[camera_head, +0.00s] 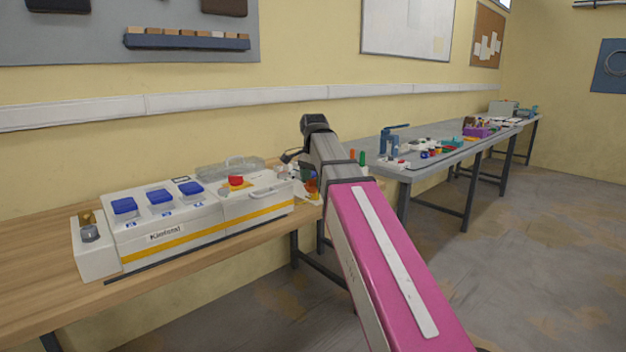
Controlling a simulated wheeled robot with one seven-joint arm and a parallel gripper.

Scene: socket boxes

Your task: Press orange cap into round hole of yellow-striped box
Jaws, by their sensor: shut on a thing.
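The yellow-striped box (250,207) is a long white case on the wooden bench, with a yellow stripe along its front. Three blue square covers (160,197) sit on its left part and a red round piece (236,181) on its right part. Its round hole cannot be made out. My gripper (291,156) shows only as a small dark part beside my wrist, just beyond the box's right end. It is shut, apparently on the orange cap, but the cap is too small and hidden to see clearly. The gripper is apart from the box.
A clear lidded case (231,167) lies behind the box. Small coloured items (312,186) lie near the bench's right end, partly behind my arm. A grey table (440,137) with many parts stands beyond. The wooden bench (40,270) is bare at front left.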

